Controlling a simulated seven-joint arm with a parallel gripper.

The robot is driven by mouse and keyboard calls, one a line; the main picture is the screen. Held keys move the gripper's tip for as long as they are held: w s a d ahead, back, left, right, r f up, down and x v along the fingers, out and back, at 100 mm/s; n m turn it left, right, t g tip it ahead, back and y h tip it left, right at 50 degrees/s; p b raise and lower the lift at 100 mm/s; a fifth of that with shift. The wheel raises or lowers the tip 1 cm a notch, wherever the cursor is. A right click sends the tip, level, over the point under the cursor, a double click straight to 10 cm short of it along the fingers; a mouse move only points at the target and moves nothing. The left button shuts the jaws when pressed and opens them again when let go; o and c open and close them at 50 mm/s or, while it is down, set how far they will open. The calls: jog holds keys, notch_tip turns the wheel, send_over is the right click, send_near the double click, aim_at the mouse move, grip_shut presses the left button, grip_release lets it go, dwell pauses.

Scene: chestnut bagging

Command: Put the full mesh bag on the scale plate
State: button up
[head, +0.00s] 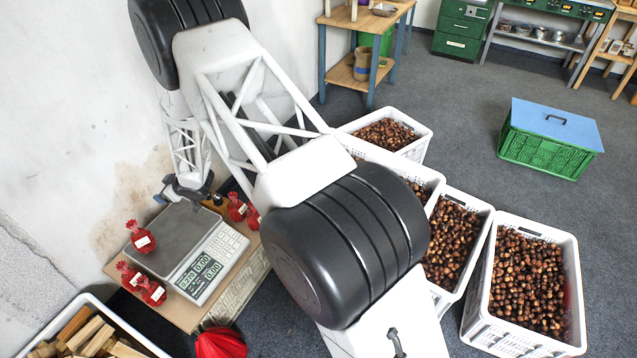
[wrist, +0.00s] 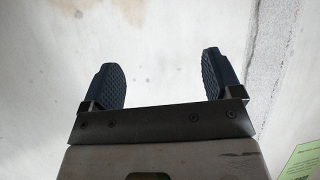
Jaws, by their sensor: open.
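The scale (head: 217,257) stands on a low wooden table by the wall, its grey plate (head: 187,228) at the back and its display towards me. A full red mesh bag (head: 140,236) with a white label stands upright and appears to rest on the plate's left edge. My gripper (head: 187,192) is over the far end of the plate, apart from that bag. In the wrist view my gripper (wrist: 163,78) is open, with nothing between its fingers and only pale wall beyond. The display digits are too small to read surely.
Two red bags (head: 128,275) (head: 151,292) stand left of the scale, others (head: 237,207) behind it, partly hidden by my arm. A red bundle (head: 221,343) is at the front. Chestnut crates (head: 487,328) stand right; a wood crate (head: 93,301) lies front left.

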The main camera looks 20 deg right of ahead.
jog(key=s+d+r+m+t+h, duration=0.1)
jog(key=s+d+r+m+h, duration=0.25)
jog(key=d+r, duration=0.9)
jog(key=s+d+r+m+h, duration=0.2)
jog(key=s+d+r+h, duration=0.15)
jog(key=d+r, duration=0.9)
jog(key=s+d+r+m+g+h, duration=0.1)
jog(key=s+d+r+m+h, duration=0.2)
jog(key=s+d+r, duration=0.95)
jog(key=s+d+r+m+g, duration=0.1)
jog(key=s+d, duration=0.1)
jog(key=s, duration=1)
jog(key=s+d+r+m+g, duration=0.1)
jog(key=s+d+r+g, duration=0.1)
jog(key=s, duration=0.9)
jog(key=s+d+r+m+g, duration=0.1)
jog(key=s+d, duration=0.2)
jog(key=s, duration=0.9)
jog(key=shift+s+d+r+g, duration=0.15)
jog(key=shift+s+r+g, duration=0.15)
jog(key=shift+g, duration=0.1)
